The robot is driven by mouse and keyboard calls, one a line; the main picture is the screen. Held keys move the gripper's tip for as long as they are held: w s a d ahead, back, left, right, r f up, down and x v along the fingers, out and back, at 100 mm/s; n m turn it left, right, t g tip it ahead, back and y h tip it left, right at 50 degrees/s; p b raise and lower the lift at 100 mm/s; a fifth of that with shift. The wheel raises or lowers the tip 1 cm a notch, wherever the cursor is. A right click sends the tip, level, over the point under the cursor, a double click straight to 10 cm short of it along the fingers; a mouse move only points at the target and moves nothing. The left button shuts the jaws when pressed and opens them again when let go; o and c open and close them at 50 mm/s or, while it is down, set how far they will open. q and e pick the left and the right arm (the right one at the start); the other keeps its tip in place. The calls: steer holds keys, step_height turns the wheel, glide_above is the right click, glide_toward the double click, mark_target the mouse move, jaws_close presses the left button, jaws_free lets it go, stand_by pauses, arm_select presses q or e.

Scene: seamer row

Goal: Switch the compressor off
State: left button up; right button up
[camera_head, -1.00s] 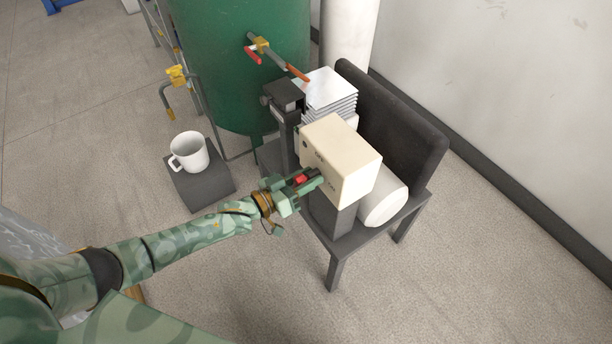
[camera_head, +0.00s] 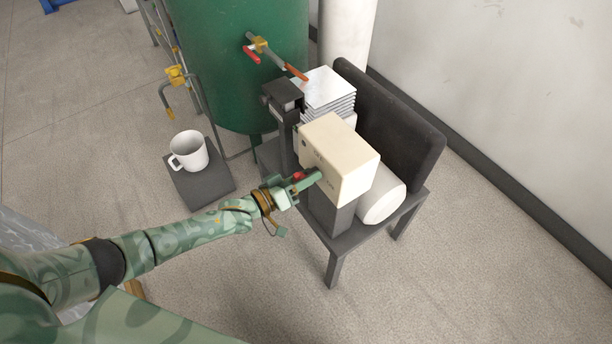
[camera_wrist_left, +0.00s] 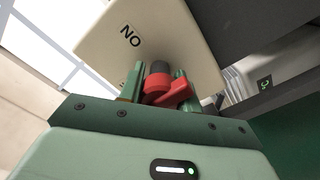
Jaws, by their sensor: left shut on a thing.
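The compressor stands on a dark stand; its cream box (camera_head: 343,160) carries a rotary switch with a red handle (camera_head: 298,175) on the side facing my left arm. My left gripper (camera_head: 308,182) reaches this side, its fingers at the box face. In the left wrist view the dark switch hub and red handle (camera_wrist_left: 165,90) sit between the two green fingers, which are shut on them. Lettering that reads "NO" from this angle (camera_wrist_left: 130,36) is on the cream face beside the switch. Other markings are partly hidden by the gripper. My right gripper is not in view.
A green tank (camera_head: 240,70) with a red-handled valve (camera_head: 252,54) stands behind. A white mug (camera_head: 189,152) sits on a grey block (camera_head: 203,187) left of the compressor. A dark panel (camera_head: 390,120) is at its right. The floor in front is clear.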

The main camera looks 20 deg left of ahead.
arm_select(q)
steer(key=o, duration=1)
steer(key=shift+c, duration=0.2)
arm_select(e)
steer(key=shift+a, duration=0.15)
arm_select(q)
steer(key=p+v, duration=0.3)
steer(key=v, duration=1.3)
steer(key=shift+a, duration=0.15)
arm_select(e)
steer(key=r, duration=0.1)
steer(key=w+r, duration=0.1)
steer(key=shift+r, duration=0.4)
arm_select(q)
steer(key=shift+s+f, duration=0.1)
steer(key=shift+f, duration=0.05)
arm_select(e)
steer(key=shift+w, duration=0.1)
